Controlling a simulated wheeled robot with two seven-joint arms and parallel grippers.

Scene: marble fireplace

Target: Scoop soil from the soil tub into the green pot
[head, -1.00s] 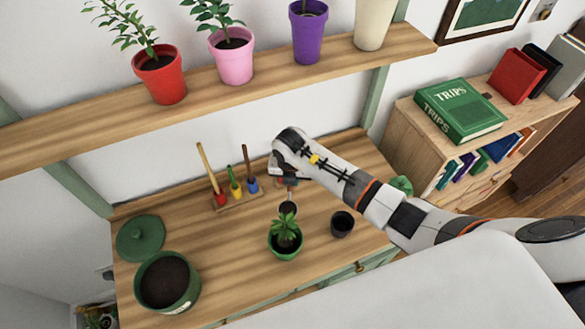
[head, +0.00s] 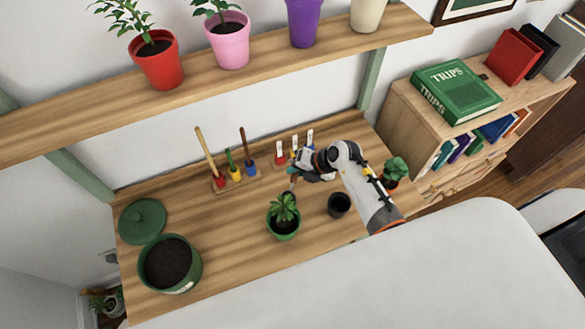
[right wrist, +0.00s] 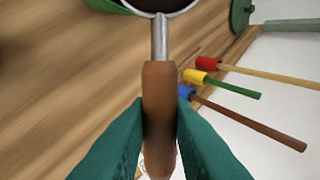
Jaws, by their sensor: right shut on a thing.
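The soil tub (head: 198,272) is a green round tub filled with dark soil, at the front left of the wooden table. The green pot (head: 283,232) holds a leafy plant and stands near the table's middle. My right gripper (head: 294,174) is just behind the pot, shut on the brown handle (right wrist: 158,110) of a scoop. The scoop's metal head shows at the top of the right wrist view (right wrist: 160,5), cut off by the frame, with dark matter inside that looks like soil. In the head view the scoop head is close to the pot's far side, partly hidden by leaves. My left gripper is not in view.
A black pot (head: 339,205) stands right of the green pot. A green lid (head: 142,221) lies behind the tub. A rack of colored tools (head: 236,178) and white-labelled items (head: 295,147) stand at the back. A shelf (head: 230,82) with potted plants hangs above.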

